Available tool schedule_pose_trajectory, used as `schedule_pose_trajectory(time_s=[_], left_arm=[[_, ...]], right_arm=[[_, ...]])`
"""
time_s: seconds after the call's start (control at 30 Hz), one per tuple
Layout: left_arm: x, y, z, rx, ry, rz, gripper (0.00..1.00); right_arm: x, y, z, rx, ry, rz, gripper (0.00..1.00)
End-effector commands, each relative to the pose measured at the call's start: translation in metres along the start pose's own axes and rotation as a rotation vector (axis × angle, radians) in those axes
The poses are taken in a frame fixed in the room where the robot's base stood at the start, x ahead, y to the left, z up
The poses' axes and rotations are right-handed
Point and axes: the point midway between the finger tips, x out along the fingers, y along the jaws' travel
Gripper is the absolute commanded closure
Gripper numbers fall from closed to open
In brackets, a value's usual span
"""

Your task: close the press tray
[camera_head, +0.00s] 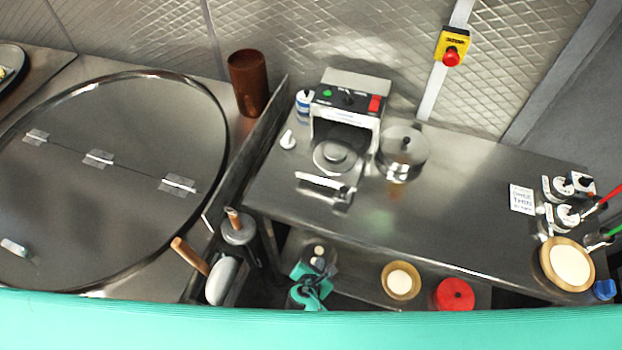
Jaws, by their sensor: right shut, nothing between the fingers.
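The press (350,108) stands on the steel counter against the back wall, with a dark control panel, a green button and a red switch. Its tray (343,198) sticks out from the front, with a pale bar-like handle (319,180) across it. A round metal plate (336,157) sits between the press body and the handle. My right gripper (314,284), teal and grey, is low in the picture, in front of the counter edge and apart from the tray. It is shut and empty. My left gripper is out of view.
A lidded metal pot (403,150) stands close right of the press. A bottle (304,104) and a small white item (288,140) are at its left. A large round lid (110,175) fills the left.

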Motion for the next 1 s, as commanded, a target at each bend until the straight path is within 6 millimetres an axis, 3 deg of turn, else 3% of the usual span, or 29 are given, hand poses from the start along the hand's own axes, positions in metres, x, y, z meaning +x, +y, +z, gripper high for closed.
schedule_pose_trajectory(time_s=[0.03, 0.13, 0.23, 0.37, 0.53, 1.0], left_arm=[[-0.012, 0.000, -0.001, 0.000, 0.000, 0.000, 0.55], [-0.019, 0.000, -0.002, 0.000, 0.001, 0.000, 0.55], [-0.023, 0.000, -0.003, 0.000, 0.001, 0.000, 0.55], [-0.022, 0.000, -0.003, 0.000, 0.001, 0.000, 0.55], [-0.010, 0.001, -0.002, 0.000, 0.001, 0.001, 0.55], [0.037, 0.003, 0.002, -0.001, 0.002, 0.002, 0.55]], right_arm=[[-0.021, 0.032, 0.034, -0.079, -0.080, 0.031, 1.00], [-0.053, 0.073, 0.080, -0.219, -0.224, 0.055, 1.00], [-0.076, 0.096, 0.109, -0.299, -0.321, 0.056, 1.00], [-0.086, 0.107, 0.124, -0.343, -0.375, 0.051, 1.00], [-0.068, 0.109, 0.128, -0.346, -0.380, 0.051, 1.00], [0.015, 0.119, 0.162, -0.343, -0.378, 0.051, 1.00]])
